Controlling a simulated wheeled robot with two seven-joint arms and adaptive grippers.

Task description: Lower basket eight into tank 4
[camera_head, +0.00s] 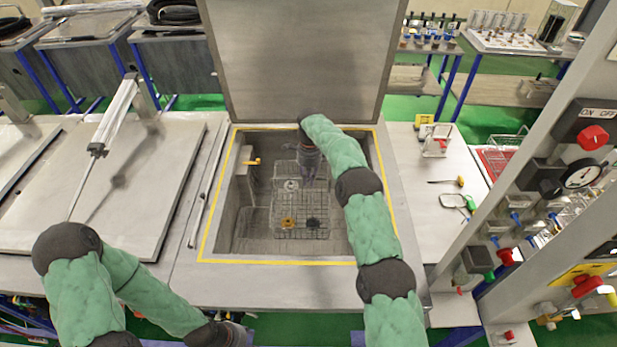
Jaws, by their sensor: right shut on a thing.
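An open tank (235,232) with a yellow-edged rim lies in the middle of the bench, its large grey lid (305,60) standing upright behind it. A wire basket (300,232) is inside the tank opening, with a yellow part (289,223) and a dark part (313,224) in it. My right gripper (308,178) reaches down into the opening, shut on the basket's upper part; the exact grip is small and hard to see. I cannot tell whether the basket touches the tank floor. No number is readable. My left gripper (236,335) is low at the bottom edge, away from the tank.
A closed lid (110,190) with a strut (113,120) covers the tank to the left. A control panel with red knobs and a gauge (582,174) rises at the right. Tools, including a screwdriver (448,182), lie on the right bench. A yellow fitting (251,162) sits on the tank's inner left wall.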

